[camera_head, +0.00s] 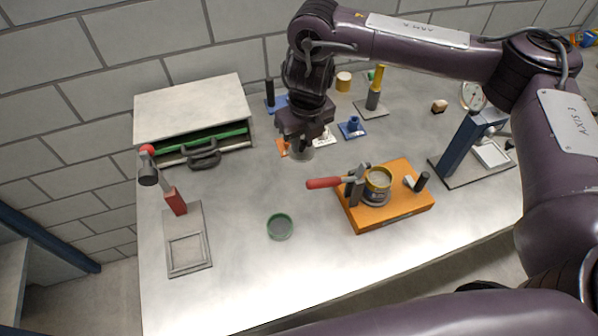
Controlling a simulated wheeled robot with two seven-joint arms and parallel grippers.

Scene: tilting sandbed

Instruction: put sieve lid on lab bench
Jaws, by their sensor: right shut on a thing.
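My right gripper (302,142) is shut, pointing down over the middle back of the lab bench (240,285). A pale grey round thing, which looks like the sieve lid (302,154), shows just under its fingers. The fingers hide part of it, and I cannot tell how far it is above the bench top. A gold sieve (378,179) sits clamped on an orange base (390,213) to the right. My left gripper is not in view.
A green-rimmed dish (280,226) lies on the bench front. A red-handled clamp (324,183) juts left from the orange base.

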